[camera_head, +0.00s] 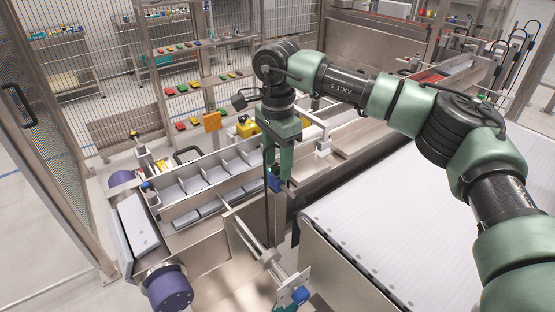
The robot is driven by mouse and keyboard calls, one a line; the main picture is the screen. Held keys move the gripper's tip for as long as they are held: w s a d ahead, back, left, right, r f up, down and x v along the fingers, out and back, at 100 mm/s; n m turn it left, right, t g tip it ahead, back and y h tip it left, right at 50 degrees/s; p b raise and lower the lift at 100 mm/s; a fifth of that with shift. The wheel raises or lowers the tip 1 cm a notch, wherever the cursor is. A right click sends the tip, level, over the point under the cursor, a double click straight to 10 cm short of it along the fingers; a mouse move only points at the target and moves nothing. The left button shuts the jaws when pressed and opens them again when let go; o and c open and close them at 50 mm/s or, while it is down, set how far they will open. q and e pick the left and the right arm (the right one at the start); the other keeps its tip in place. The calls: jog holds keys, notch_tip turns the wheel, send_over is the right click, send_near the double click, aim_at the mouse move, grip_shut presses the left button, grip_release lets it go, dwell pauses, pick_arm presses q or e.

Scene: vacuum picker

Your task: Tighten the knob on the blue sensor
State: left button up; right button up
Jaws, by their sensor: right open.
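My right arm comes in from the right. Its green gripper (278,176) points down at the middle of the machine, with its two fingers apart. A small blue sensor (273,182) sits at the fingertips, partly hidden by them. I cannot tell whether the fingers touch it, and its knob is too small to make out. Another blue part (301,295) is on a metal bracket at the bottom of the view. My left gripper is not in view.
A divided metal tray (205,172) lies left of the gripper. A white conveyor belt (385,215) fills the right, below my arm. Purple rollers (168,288) stand at the lower left. A mesh fence (95,90) and a rack with colored bins (180,87) stand behind.

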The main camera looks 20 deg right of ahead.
grip_shut()
jog(key=shift+m, duration=0.4)
jog(key=m+b, duration=0.1)
jog(key=m, duration=0.2)
jog(key=shift+b, duration=0.35)
jog(key=m+b, duration=0.1)
jog(key=m, duration=0.3)
jog(key=m+b, duration=0.1)
jog(key=m, duration=0.4)
jog(key=shift+r+m+b, duration=0.1)
jog(key=shift+m+b, duration=0.45)
jog(key=shift+m, duration=1.65)
